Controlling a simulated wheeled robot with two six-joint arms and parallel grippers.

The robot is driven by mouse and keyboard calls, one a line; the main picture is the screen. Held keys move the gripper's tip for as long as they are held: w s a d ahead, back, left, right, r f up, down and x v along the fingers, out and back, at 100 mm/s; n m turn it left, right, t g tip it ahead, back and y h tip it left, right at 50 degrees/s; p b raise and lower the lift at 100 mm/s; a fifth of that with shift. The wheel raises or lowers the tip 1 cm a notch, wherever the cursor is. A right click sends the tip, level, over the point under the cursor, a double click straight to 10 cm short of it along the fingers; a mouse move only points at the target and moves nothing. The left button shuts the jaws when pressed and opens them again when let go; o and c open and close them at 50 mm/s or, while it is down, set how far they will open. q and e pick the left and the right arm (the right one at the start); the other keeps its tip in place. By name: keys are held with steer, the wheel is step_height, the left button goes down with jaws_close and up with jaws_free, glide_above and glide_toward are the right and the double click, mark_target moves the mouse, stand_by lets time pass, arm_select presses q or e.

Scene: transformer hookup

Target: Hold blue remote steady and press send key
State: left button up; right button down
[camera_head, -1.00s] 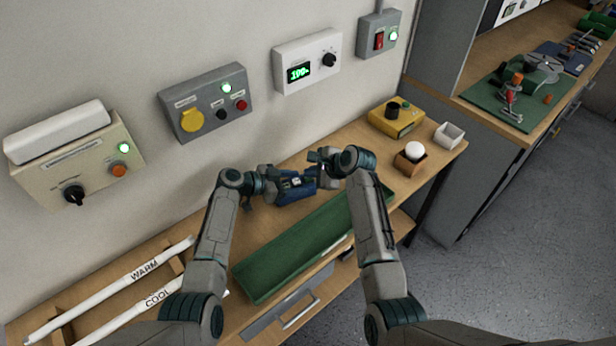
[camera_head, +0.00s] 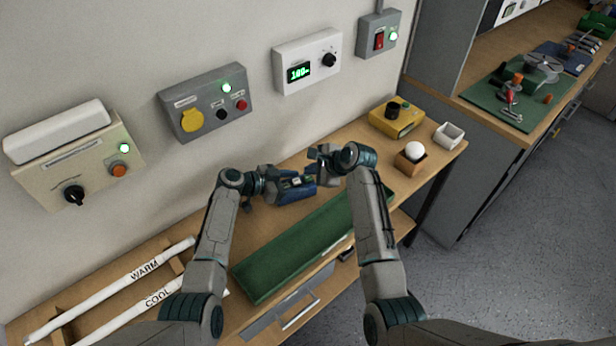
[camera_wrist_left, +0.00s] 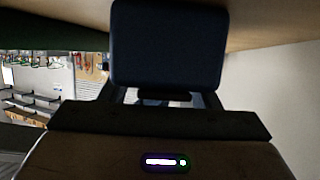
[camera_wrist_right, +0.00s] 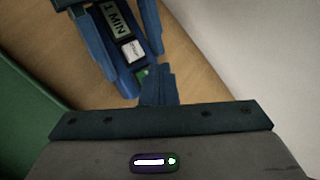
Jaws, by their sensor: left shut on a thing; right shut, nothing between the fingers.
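The blue remote (camera_head: 294,192) is held above the bench in the middle of the head view. My left gripper (camera_head: 270,186) is shut on its left end. In the left wrist view the remote's dark blue body (camera_wrist_left: 167,45) fills the space ahead of the fingers. In the right wrist view the remote (camera_wrist_right: 128,78) shows a "1 MIN" label, a white key (camera_wrist_right: 133,50) with lettering too small to read, and a green spot at its near end. My right gripper (camera_head: 322,166) is shut and empty, its fingertips (camera_wrist_right: 157,80) close beside that end. Contact cannot be told.
A long green tray (camera_head: 300,245) lies on the bench below the arms. A yellow box (camera_head: 397,120), a wooden holder with a white ball (camera_head: 414,150) and a white bin (camera_head: 449,134) stand at right. Wall-mounted control boxes (camera_head: 205,105) line the wall behind.

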mark_target(311, 179)
steer(key=shift+r, duration=0.15)
steer(key=shift+r, duration=2.45)
arm_select(q)
steer(key=o, duration=1.2)
steer(key=shift+c, duration=0.2)
